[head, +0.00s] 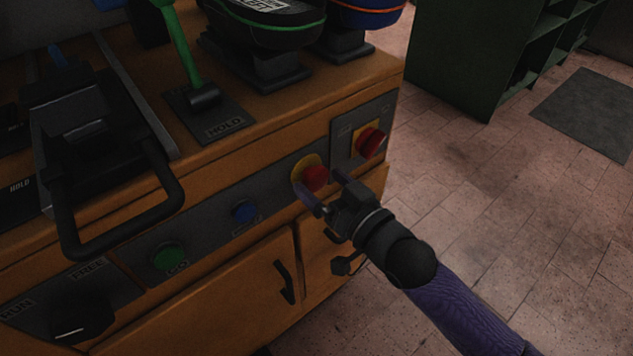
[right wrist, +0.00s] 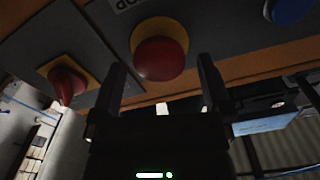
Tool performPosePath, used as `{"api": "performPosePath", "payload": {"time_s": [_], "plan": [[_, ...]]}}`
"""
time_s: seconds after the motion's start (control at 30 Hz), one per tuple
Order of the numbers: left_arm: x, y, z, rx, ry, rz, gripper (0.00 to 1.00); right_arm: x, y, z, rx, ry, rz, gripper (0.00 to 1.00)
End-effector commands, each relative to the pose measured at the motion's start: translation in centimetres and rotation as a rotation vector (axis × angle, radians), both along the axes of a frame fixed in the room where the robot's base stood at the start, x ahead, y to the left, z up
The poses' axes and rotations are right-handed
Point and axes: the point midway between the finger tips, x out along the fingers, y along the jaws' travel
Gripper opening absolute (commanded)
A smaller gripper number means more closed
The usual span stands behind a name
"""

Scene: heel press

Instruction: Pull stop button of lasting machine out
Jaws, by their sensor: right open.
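The red stop button (head: 316,178) sits on a yellow base on the front panel of the orange lasting machine (head: 240,290). My right gripper (head: 325,192) is at the button with its fingers pointing at the panel. In the right wrist view the round red button (right wrist: 162,59) shows just beyond and between the two open fingers (right wrist: 158,88). The fingers appear on either side of it, and I cannot tell whether they touch it. Its label is partly cut off at the picture's top. My left gripper is not in view.
A red rotary switch (head: 371,141) on a yellow plate is right of the button. A blue button (head: 244,211) and a green button (head: 169,257) are to the left. A black handle (head: 120,235) juts out at left.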

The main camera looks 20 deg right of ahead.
Motion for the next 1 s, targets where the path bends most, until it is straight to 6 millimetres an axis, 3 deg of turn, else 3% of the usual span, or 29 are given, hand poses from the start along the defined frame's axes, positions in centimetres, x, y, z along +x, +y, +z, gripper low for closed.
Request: {"api": "performPosePath", "payload": {"time_s": [0.2,0.47,0.9,0.93,1.0], "plan": [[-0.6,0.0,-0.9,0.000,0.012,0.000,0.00,1.9,0.7,-0.1,0.000,0.001,0.000,1.00],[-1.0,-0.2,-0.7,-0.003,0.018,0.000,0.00,2.0,0.7,0.0,-0.001,0.002,0.000,0.98],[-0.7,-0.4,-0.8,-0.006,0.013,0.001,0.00,2.0,0.7,0.0,-0.001,0.002,0.000,0.05],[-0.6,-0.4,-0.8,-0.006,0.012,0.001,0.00,2.0,0.7,0.0,-0.001,0.002,0.000,0.00],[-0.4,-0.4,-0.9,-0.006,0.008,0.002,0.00,2.0,0.7,0.0,-0.001,0.002,0.000,0.00]]}}
